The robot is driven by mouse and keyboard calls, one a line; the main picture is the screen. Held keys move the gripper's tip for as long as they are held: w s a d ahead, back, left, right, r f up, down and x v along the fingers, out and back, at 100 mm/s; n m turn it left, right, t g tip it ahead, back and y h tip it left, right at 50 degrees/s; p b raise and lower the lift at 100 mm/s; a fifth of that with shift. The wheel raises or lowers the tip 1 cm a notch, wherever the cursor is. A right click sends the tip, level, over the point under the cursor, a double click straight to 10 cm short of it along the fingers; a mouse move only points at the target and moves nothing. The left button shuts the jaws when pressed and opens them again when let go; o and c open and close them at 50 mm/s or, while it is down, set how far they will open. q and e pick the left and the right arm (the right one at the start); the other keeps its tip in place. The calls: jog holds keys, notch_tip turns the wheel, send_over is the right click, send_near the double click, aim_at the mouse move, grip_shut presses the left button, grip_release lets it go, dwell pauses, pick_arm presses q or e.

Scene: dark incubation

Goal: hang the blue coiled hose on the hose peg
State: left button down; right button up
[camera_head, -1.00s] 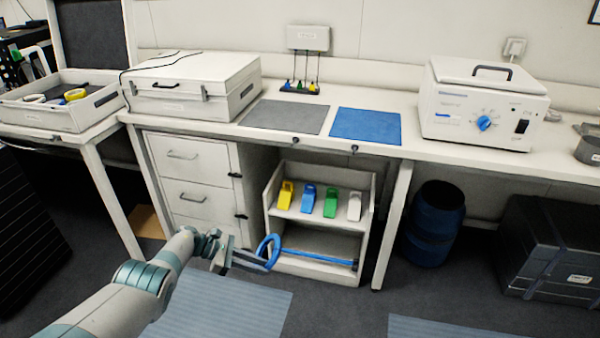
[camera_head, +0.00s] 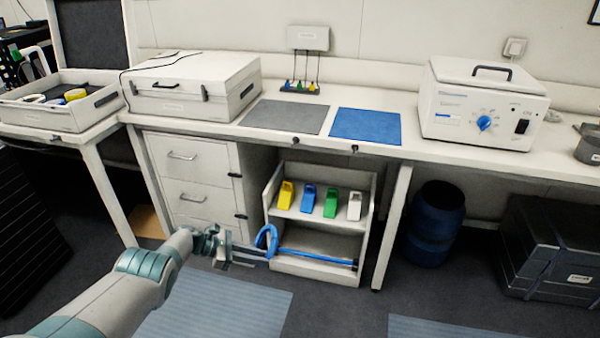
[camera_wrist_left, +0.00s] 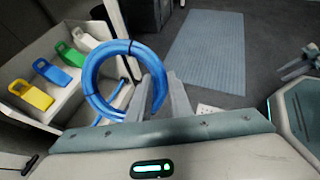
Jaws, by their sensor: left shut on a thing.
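The blue coiled hose (camera_head: 266,240) is a ring held upright in front of the low white shelf unit. My left gripper (camera_head: 252,258) is shut on it; in the left wrist view the coil (camera_wrist_left: 90,78) stands at the fingertips (camera_wrist_left: 155,88). Two small dark pegs sit on the bench's front edge, a left one (camera_head: 295,141) and a right one (camera_head: 354,149). Both look empty, above and to the right of the hose. I cannot tell which is the hose peg. A grey part at the wrist view's right edge looks like my right gripper (camera_wrist_left: 300,66); its jaws are unclear.
The shelf unit (camera_head: 318,228) holds yellow, blue, green and white holders on top and a blue bar (camera_head: 318,259) below. Drawers (camera_head: 190,178) stand left of it. A blue barrel (camera_head: 436,225) is to the right. Free floor lies in front.

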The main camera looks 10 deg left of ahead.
pick_arm(q)
jog(key=shift+w+r+t, duration=0.2)
jog(key=shift+w+t, duration=0.15)
jog(key=shift+t, duration=0.05)
jog(key=w+a+n+t, duration=0.1)
jog(key=w+a+r+n+t, duration=0.1)
jog(key=w, duration=0.1)
jog(key=shift+w+r+n+y, duration=0.1)
jog(key=shift+w+n+y, duration=0.05)
jog(key=shift+n+y, duration=0.15)
jog(key=shift+w+a+t, duration=0.2)
jog(key=shift+w+t, duration=0.1)
jog(key=shift+w, duration=0.05)
jog(key=shift+w+a+r+n+t+y, duration=0.35)
jog(key=shift+w+a+n+t, duration=0.15)
jog(key=shift+w+a+n, duration=0.15)
jog(key=shift+w+r, duration=0.1)
jog(key=shift+w, duration=0.1)
